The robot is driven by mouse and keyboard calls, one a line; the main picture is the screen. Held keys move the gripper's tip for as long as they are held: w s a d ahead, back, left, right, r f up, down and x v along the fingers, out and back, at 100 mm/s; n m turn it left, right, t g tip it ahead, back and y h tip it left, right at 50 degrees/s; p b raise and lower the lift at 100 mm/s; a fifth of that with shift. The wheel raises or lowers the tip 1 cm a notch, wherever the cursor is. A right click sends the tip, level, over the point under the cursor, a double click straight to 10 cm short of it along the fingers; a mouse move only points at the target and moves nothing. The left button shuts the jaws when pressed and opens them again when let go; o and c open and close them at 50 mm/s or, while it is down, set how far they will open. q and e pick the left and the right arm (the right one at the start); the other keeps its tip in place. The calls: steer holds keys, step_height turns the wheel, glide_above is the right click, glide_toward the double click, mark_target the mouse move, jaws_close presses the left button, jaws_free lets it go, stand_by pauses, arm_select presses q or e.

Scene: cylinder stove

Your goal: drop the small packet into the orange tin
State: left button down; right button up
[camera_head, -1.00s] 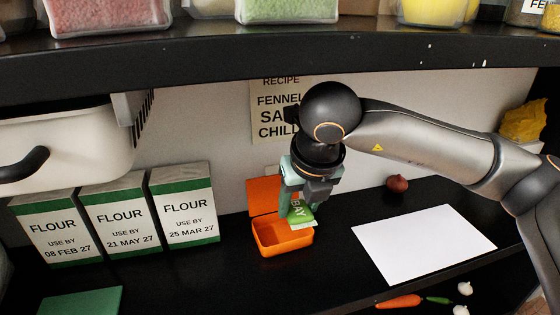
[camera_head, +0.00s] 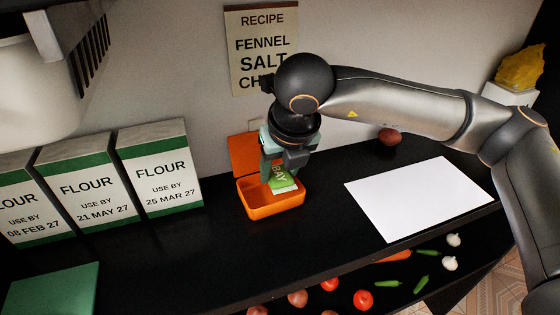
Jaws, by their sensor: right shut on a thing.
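The small packet (camera_head: 283,182), green and white with the letters "BAY", is held between the fingers of my right gripper (camera_head: 281,170). The gripper points down, and the packet is at the opening of the orange tin (camera_head: 272,211), over its right part. I cannot tell how far the packet reaches below the rim. The tin stands on the black counter with its lid (camera_head: 243,152) open at the back. The gripper hides part of the lid and the tin's back right corner. My left gripper does not show.
Several flour boxes (camera_head: 161,178) stand left of the tin. A white board (camera_head: 420,198) lies to the right, with a dark red onion (camera_head: 389,136) behind it. A green board (camera_head: 52,292) lies front left. Vegetables such as a tomato (camera_head: 363,299) lie on a lower level in front.

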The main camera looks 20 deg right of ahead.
steer(key=shift+f, duration=0.1)
steer(key=o, duration=1.4)
steer(key=v, duration=0.7)
steer(key=shift+r, duration=0.25)
steer(key=shift+s, duration=0.1)
steer(key=shift+s, duration=0.1)
